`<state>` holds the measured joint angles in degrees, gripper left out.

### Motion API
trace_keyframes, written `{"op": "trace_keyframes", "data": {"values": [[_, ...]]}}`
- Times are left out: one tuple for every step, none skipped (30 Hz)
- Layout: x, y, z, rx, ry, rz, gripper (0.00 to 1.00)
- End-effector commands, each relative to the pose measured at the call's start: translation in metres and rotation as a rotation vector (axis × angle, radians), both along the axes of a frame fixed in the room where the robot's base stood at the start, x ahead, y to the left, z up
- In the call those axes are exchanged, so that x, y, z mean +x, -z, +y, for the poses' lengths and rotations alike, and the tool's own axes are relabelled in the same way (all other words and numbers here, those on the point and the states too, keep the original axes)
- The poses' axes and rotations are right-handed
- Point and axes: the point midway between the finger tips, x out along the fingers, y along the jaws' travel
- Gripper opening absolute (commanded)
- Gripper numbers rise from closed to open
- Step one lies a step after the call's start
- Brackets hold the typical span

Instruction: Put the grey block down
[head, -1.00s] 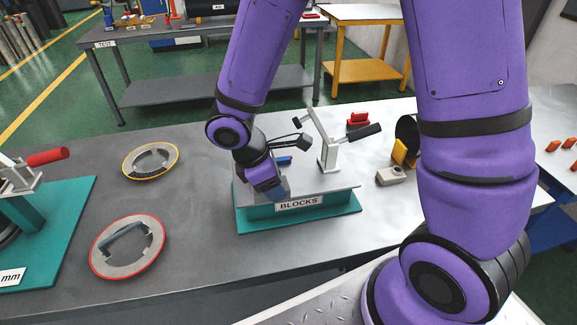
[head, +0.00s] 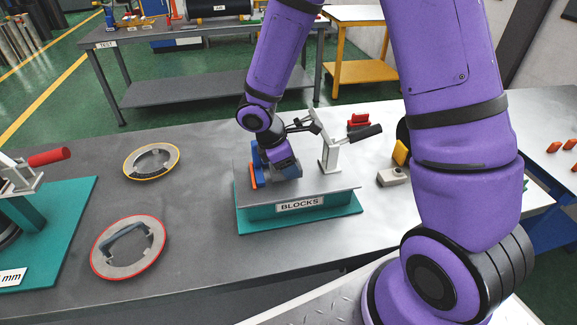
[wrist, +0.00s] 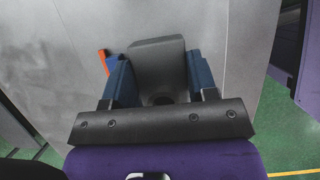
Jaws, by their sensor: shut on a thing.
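My gripper (head: 279,177) points down over the left part of the grey plate (head: 318,194) on the teal stand labelled BLOCKS. In the wrist view my gripper (wrist: 155,70) has its two blue fingers closed on either side of the grey block (wrist: 156,55). The block's near end is partly hidden by the gripper body. In the head view the fingers and arm mostly hide the block, and I cannot tell whether it touches the plate. An orange piece (head: 253,178) and a blue piece (head: 256,154) are just left of the gripper.
A red-rimmed ring (head: 105,263) and a yellow-rimmed ring (head: 130,172) lie on the table (head: 200,215) to the left. A beige block (head: 393,177) lies to the right.

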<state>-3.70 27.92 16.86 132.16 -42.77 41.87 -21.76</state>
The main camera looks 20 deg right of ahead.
Motion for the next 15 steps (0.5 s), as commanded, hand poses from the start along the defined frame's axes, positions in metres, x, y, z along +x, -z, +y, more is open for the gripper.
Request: {"op": "trace_keyframes", "data": {"values": [[0.0000,0.0056,-0.0001,-0.001,-0.001,0.001,0.00],[0.0000,0.0078,0.0000,0.000,-0.001,0.000,0.00],[0.0000,0.0096,0.0001,0.000,0.000,0.000,0.00],[0.0001,0.0101,0.0002,0.001,0.000,-0.001,0.00],[0.0002,0.0102,0.0002,0.001,0.000,-0.002,0.00],[0.0002,0.0099,0.0002,0.001,0.000,-0.002,0.00],[0.0002,0.0098,0.0002,0.001,0.000,-0.002,0.00],[0.0002,0.0098,0.0001,0.001,0.000,-0.002,0.00],[0.0002,0.0097,0.0002,0.001,0.000,-0.002,0.00],[0.0002,0.0098,0.0001,0.001,0.000,-0.002,0.00],[0.0002,0.0099,0.0002,0.001,0.000,-0.002,0.00],[0.0002,0.0106,0.0002,0.001,0.000,-0.002,0.00],[0.0001,0.0112,0.0002,0.000,0.000,-0.002,0.00],[0.0001,0.0120,0.0002,0.000,0.000,-0.002,0.00],[0.0001,0.0129,0.0003,0.000,0.000,-0.002,0.00]]}}
